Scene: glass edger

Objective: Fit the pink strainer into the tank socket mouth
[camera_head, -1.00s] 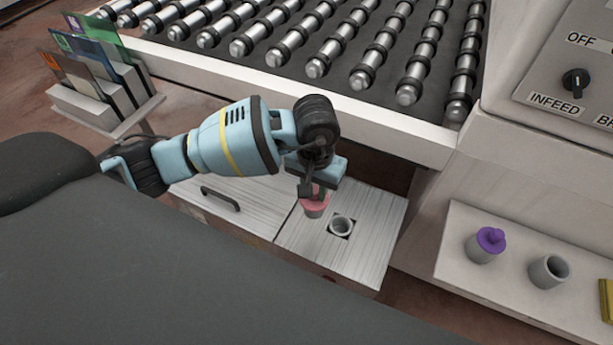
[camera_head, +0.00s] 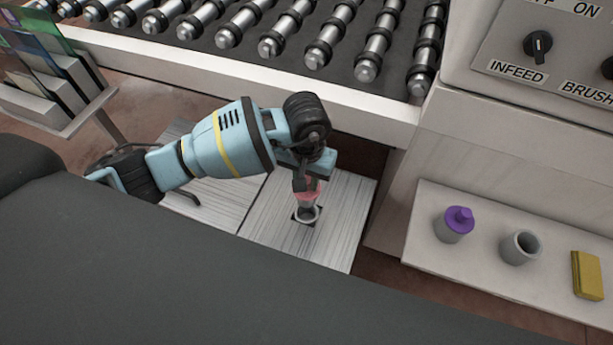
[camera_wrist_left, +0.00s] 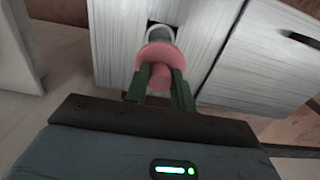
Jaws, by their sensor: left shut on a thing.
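The pink strainer (camera_head: 308,190) is held by my left gripper (camera_head: 304,182), just above and behind the tank socket mouth (camera_head: 306,215). The socket mouth is a grey ring set in a dark square opening in the pale tank lid. In the left wrist view, the pink strainer (camera_wrist_left: 160,62) shows its flange and knob, with the green fingers of my left gripper (camera_wrist_left: 160,82) shut on the knob. The grey socket ring (camera_wrist_left: 160,35) shows beyond it, partly hidden by the flange. I cannot tell whether the strainer touches the ring. My right gripper is not in view.
A shelf (camera_head: 445,265) at right holds a purple-topped grey cup (camera_head: 455,225), an empty grey cup (camera_head: 520,248) and a yellow block (camera_head: 587,275). The roller conveyor (camera_head: 270,80) overhangs behind my arm. A glass rack (camera_head: 50,95) stands at left.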

